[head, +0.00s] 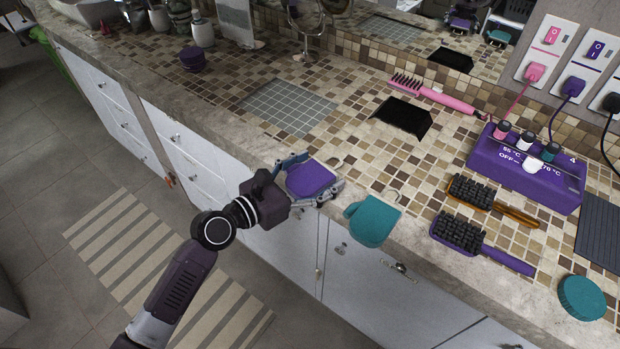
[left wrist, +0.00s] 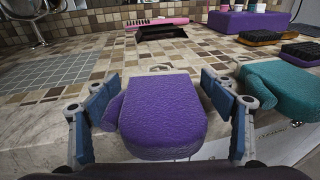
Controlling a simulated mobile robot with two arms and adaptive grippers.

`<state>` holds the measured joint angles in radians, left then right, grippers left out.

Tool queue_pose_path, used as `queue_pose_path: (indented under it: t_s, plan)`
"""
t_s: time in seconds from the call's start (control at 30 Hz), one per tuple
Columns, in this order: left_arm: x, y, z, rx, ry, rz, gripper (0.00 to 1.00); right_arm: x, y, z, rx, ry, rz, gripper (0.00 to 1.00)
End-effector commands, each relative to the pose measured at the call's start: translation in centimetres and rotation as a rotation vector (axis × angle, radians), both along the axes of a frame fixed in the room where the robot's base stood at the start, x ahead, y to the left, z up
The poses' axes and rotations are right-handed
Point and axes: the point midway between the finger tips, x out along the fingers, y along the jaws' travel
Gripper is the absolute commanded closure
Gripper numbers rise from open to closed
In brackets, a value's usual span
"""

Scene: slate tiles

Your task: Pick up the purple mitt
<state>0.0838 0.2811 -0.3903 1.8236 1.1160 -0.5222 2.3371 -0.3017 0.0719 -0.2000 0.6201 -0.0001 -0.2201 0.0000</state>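The purple mitt (head: 309,179) lies at the front edge of the tiled counter, left of a teal mitt (head: 373,221). My left gripper (head: 309,180) is at the purple mitt, its fingers on either side. In the left wrist view the purple mitt (left wrist: 160,115) is between the open fingers of the left gripper (left wrist: 160,105), with a gap on the right; on the left its thumb is close to the finger, and I cannot tell if they touch. The teal mitt (left wrist: 285,88) is just right of the right finger there. My right gripper does not show.
A purple control box (head: 525,170), brushes with black bristles (head: 460,231), a teal round lid (head: 582,297) and a pink hot brush (head: 440,95) are on the counter to the right and back. A grey mat (head: 290,107) lies behind.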

Motion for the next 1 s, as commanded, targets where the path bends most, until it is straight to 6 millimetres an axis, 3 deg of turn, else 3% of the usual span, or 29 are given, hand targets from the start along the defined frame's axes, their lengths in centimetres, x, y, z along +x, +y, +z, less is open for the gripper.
queue_pose_path:
  t_s: [0.03, 0.4, 0.77, 1.0]
  plan:
    - [0.0, 0.0, 0.0, 0.000, 0.000, 0.000, 0.31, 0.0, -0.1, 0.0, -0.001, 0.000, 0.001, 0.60]
    - [0.0, 0.0, 0.0, 0.000, 0.000, 0.000, 0.70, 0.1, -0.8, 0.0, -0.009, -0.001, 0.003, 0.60]
    - [0.0, 0.0, 1.2, 0.000, -0.003, 0.000, 0.70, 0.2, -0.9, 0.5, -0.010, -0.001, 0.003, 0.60]
    - [0.0, 0.0, 5.9, -0.004, -0.006, 0.000, 0.70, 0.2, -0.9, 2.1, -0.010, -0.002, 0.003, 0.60]
